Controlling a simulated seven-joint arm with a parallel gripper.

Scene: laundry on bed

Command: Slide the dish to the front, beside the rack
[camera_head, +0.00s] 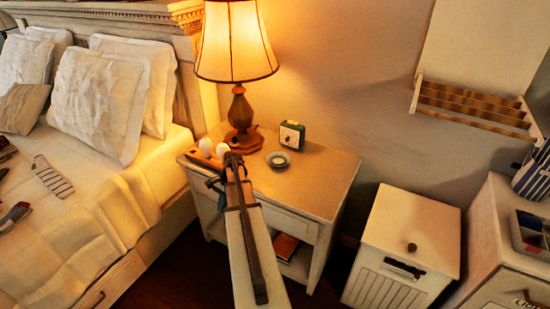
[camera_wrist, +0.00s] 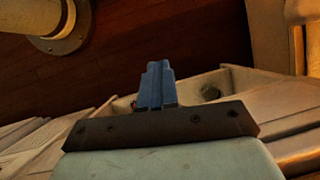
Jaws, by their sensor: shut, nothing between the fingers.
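The dish (camera_head: 278,160) is a small, round, pale dish with a dark rim on the nightstand top, right of my arm and in front of the green clock. A small orange-brown wooden holder (camera_head: 203,158), perhaps the rack, sits at the nightstand's left edge with two white round things at it. My arm partly covers that area. My gripper (camera_head: 214,184) is at the nightstand's front left edge, left of the dish and apart from it. In the wrist view, its blue fingers (camera_wrist: 156,85) are together and empty. The dish is not seen in the wrist view.
A lit lamp (camera_head: 239,100) and a green clock (camera_head: 292,135) stand at the back of the nightstand (camera_head: 325,180). The nightstand's right side is clear. The bed (camera_head: 100,220) is on the left, a white bin (camera_head: 408,235) on the right. A slatted wooden shelf (camera_head: 475,105) hangs on the wall.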

